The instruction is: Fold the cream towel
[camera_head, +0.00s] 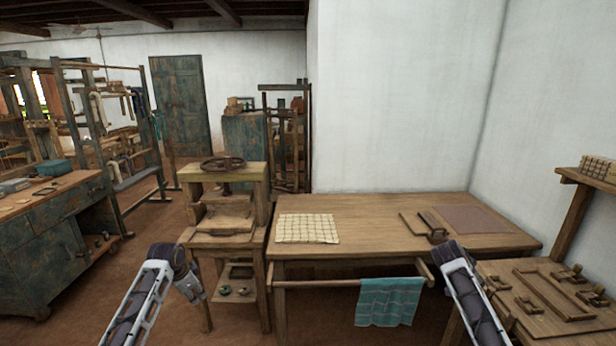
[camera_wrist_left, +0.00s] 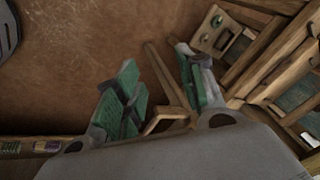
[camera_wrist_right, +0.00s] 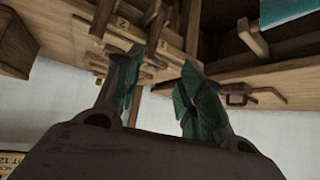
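The cream towel (camera_head: 307,228) with a check pattern lies spread flat on the left part of the wooden table (camera_head: 370,208). My left gripper (camera_head: 194,287) hangs in front of the wooden press, left of the table and below its top, apart from the towel. In the left wrist view its green-padded fingers (camera_wrist_left: 160,92) are spread with nothing between them. My right arm reaches up at the table's right front, and its gripper is hard to make out in the head view. In the right wrist view its fingers (camera_wrist_right: 160,88) are apart and empty.
A teal cloth (camera_head: 389,301) hangs on a rail under the table front. A wooden board with a handled tool (camera_head: 424,224) and a brown mat (camera_head: 472,219) lie at the table's right. The press (camera_head: 226,200) stands close at left. The table's middle is clear.

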